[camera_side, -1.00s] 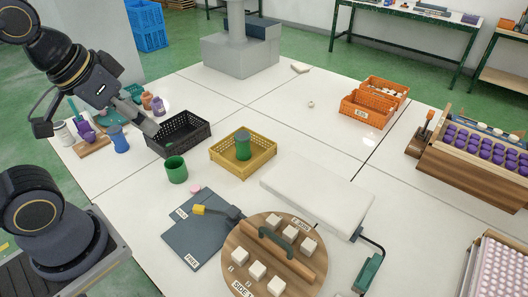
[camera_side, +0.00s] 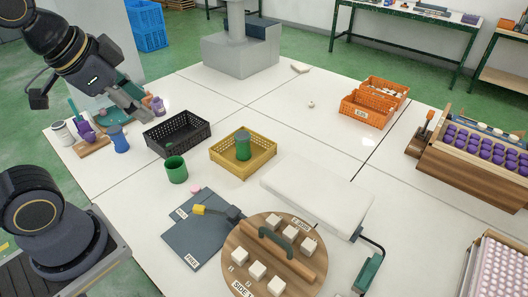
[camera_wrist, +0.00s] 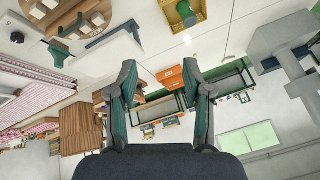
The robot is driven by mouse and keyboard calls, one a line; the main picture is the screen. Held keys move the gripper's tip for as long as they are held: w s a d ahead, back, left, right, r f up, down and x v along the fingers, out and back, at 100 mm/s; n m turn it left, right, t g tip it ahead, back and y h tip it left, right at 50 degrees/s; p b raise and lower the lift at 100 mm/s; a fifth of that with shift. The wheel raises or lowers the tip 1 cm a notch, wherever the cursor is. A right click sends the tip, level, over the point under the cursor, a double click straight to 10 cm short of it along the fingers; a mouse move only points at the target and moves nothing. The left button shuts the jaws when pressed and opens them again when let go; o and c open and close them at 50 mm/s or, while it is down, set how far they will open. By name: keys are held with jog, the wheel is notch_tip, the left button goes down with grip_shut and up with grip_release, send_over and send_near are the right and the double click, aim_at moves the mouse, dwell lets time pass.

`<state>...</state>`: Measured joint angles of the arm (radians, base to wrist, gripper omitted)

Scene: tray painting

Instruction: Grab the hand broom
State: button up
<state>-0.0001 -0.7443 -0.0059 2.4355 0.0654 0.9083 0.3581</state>
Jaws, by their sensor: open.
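My gripper (camera_side: 143,115) is open and hangs above the table behind the black crate, to the right of the teal piece. In the wrist view my gripper (camera_wrist: 160,78) shows two spread fingers with nothing between them. Part of the teal piece is hidden behind my gripper.
A blue cup (camera_side: 118,140), a black crate (camera_side: 178,138), a green cup (camera_side: 176,170) and a yellow crate (camera_side: 262,160) stand nearby. Orange crates (camera_side: 366,110) are at the back right.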

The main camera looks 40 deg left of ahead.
jog(key=w+d+r+m+y, duration=0.1)
jog(key=w+d+r+m, duration=0.2)
jog(key=w+m, duration=0.3)
jog(key=w+d+r+m, duration=0.2)
jog(key=w+r+m, duration=0.2)
jog(key=w+m, duration=0.25)
jog(key=w+d+f+m, duration=0.2)
jog(key=w+d+m, duration=0.55)
jog(key=d, duration=0.25)
jog(key=m+g+h, duration=0.1)
jog(key=m+g, duration=0.1)
jog(key=m, duration=0.9)
send_over(376, 261)
jog(key=s, duration=0.5)
notch_tip(376, 261, down, 22)
jog(key=x, duration=1.1)
jog(key=shift+s+d, duration=0.15)
jog(key=shift+d, duration=0.2)
jog(key=x, duration=0.6)
jog(key=shift+s+d, duration=0.1)
grip_shut()
